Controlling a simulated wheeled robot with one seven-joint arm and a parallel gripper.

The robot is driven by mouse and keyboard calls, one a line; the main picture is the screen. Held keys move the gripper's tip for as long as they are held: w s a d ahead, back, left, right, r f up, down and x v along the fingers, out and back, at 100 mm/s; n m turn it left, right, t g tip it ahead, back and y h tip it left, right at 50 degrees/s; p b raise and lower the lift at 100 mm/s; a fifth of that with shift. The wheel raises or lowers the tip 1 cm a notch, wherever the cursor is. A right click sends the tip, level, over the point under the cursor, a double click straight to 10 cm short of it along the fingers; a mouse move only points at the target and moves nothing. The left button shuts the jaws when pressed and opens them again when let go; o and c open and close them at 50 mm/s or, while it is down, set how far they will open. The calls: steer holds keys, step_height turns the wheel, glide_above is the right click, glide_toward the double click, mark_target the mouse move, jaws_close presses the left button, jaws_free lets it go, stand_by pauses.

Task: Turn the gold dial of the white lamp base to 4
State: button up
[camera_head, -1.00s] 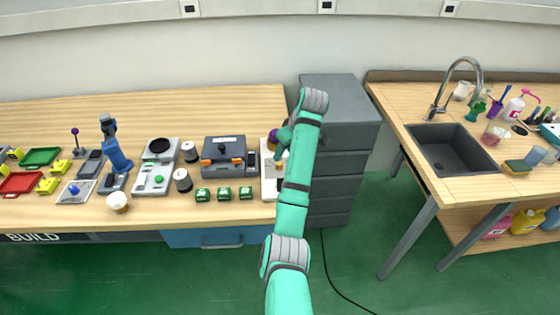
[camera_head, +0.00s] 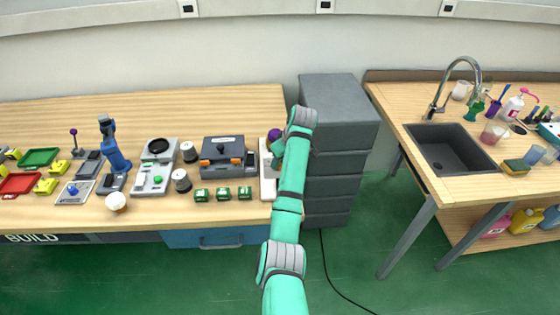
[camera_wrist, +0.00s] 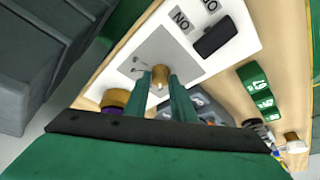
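The white lamp base (camera_wrist: 236,52) fills much of the wrist view, with a grey plate (camera_wrist: 182,48) on it. The gold dial (camera_wrist: 161,75) stands on this plate. My gripper (camera_wrist: 161,82) points at the dial, its two green fingers apart on either side of it. I cannot tell whether the fingertips touch the dial. The dial's setting and the number 4 are not readable. In the head view the white lamp base (camera_head: 267,188) is at the bench's right end, partly hidden by my arm, and the gripper is mostly hidden.
A dark switch (camera_wrist: 215,37) and printed letters are on the base. A purple-topped gold knob (camera_wrist: 115,99) is close to the left finger. Several green blocks (camera_head: 223,193) and a dark grey machine (camera_head: 226,160) stand left of the base. Grey drawers (camera_head: 345,110) stand to the right.

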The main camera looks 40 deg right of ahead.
steer(key=shift+a, duration=0.15)
steer(key=shift+m, duration=0.3)
steer(key=m+h, duration=0.2)
steer(key=m, duration=0.2)
steer(key=shift+w+a+r+m, duration=0.1)
steer(key=shift+m, duration=0.2)
steer(key=m+h, duration=0.1)
steer(key=m, duration=0.1)
steer(key=m+g, duration=0.1)
steer(key=m, duration=0.2)
steer(key=shift+w+a+h, duration=0.2)
steer(key=shift+h, duration=0.2)
steer(key=m+g, duration=0.1)
steer(key=m, duration=0.3)
steer(key=shift+h, duration=0.4)
steer(key=shift+m+g, duration=0.9)
steer(key=shift+m, duration=0.9)
steer(key=o, duration=1)
